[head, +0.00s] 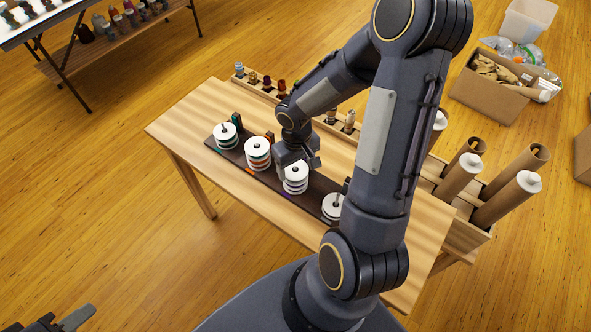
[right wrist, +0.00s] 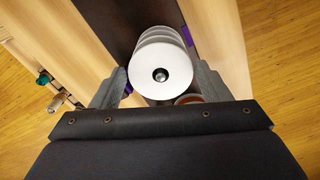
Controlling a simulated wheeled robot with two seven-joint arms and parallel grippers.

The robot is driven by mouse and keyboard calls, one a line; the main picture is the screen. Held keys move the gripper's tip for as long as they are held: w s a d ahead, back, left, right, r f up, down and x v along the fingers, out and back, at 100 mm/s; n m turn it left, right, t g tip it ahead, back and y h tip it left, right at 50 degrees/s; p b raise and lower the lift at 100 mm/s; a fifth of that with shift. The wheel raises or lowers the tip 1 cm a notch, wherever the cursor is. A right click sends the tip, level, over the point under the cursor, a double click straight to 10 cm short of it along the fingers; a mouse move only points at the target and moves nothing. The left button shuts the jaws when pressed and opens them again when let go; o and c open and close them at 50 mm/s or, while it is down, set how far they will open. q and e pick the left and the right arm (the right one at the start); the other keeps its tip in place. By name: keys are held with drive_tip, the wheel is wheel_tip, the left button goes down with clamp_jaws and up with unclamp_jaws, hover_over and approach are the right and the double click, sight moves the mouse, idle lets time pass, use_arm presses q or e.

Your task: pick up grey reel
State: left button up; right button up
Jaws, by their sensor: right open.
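Several stacks of reels stand on a dark board (head: 236,153) on the wooden table. My right gripper (head: 298,163) is open at the third stack from the left (head: 295,185). In the right wrist view its fingers (right wrist: 160,82) stand on either side of this stack, apart from each other. The top reel (right wrist: 160,62) looks white to pale grey, with a peg in its centre hole. I cannot tell which reel is the grey one. My left gripper (head: 62,321) is at the bottom left corner, partly cut off, its fingers apart and empty, far from the reels.
Two other stacks (head: 228,137) (head: 258,155) stand to the left and one (head: 333,207) to the right, partly behind my right arm. A wooden rack of small spools (head: 253,79) lines the far edge. Cardboard tubes (head: 506,200) stand in a crate at right.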

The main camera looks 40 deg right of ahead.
drive_tip(key=shift+f, duration=0.65)
drive_tip(key=c, duration=0.6)
drive_tip(key=shift+r, duration=0.1)
drive_tip(key=shift+r, duration=0.45)
wheel_tip(320, 180, up, 2)
drive_tip(key=shift+r, duration=0.15)
drive_tip(key=s+a+r, duration=0.2)
drive_tip(key=a+r, duration=0.1)
drive_tip(key=a, duration=0.1)
drive_tip(key=s+a+r+b, duration=0.1)
drive_tip(key=s+a+r, duration=0.1)
drive_tip(key=a+r, duration=0.1)
drive_tip(key=s+a+r, duration=0.2)
drive_tip(key=a+r, duration=0.1)
drive_tip(key=a, duration=0.2)
drive_tip(key=shift+s+a+r+b, duration=0.2)
drive_tip(key=shift+a+r+b, duration=0.05)
drive_tip(key=shift+r+b, duration=0.1)
